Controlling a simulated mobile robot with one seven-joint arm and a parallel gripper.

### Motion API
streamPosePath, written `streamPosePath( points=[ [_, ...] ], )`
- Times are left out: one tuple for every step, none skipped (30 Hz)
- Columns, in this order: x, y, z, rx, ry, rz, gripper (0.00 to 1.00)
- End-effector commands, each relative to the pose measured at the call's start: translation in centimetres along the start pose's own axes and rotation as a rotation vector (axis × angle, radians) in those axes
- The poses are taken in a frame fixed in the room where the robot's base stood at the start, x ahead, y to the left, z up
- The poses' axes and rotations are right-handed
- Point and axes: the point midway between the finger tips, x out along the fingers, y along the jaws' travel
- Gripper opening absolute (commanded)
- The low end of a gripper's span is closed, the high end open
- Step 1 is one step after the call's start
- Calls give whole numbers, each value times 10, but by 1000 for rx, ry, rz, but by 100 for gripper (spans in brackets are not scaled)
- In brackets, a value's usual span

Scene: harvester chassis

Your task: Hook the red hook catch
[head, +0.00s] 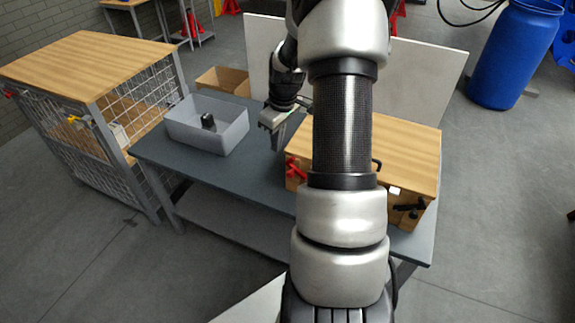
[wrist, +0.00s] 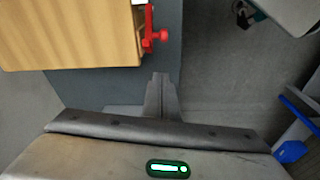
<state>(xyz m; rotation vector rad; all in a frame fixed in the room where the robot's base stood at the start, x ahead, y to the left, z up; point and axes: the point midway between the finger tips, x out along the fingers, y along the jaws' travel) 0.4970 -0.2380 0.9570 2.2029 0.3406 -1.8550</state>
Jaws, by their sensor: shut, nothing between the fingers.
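The red hook catch (head: 296,170) is on the left end of a wooden box (head: 400,145) on the bench, partly beside my arm in the head view. In the wrist view the red catch (wrist: 155,38) sticks out from the box's side, with a red knob at its outer end. I cannot tell whether it is hooked. My gripper (head: 278,142) is shut and empty, to the left of the box and apart from the catch. In the wrist view its closed fingertips (wrist: 161,76) lie just below the catch with a gap between. My arm hides part of the box front.
A grey bin (head: 180,128) with a black object stands on the bench (head: 262,180) to the left. A black latch (head: 408,212) is on the box front at right. A wood-topped mesh cage (head: 100,65) stands left and a blue barrel (head: 515,55) back right.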

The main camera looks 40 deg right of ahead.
Motion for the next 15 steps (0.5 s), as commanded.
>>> streamPosePath(
  points=[
    [-1,0,0,0,0,0,0],
    [-1,0,0,0,0,0,0],
    [-1,0,0,0,0,1,0],
    [-1,0,0,0,0,1,0],
    [0,0,0,0,0,0,0],
    [1,0,0,0,0,0,0],
    [2,0,0,0,-1,0,0],
    [4,0,0,0,-1,-1,0],
    [7,-1,0,0,-2,-1,0],
    [11,-1,0,0,-2,-2,0],
    [15,-1,1,0,-3,-2,0],
    [21,-1,0,0,-2,-2,0],
    [27,-2,1,-1,-3,-3,0],
    [33,-2,1,-1,-3,-4,0],
    [41,-2,0,-1,-3,-3,0]
  ],
)
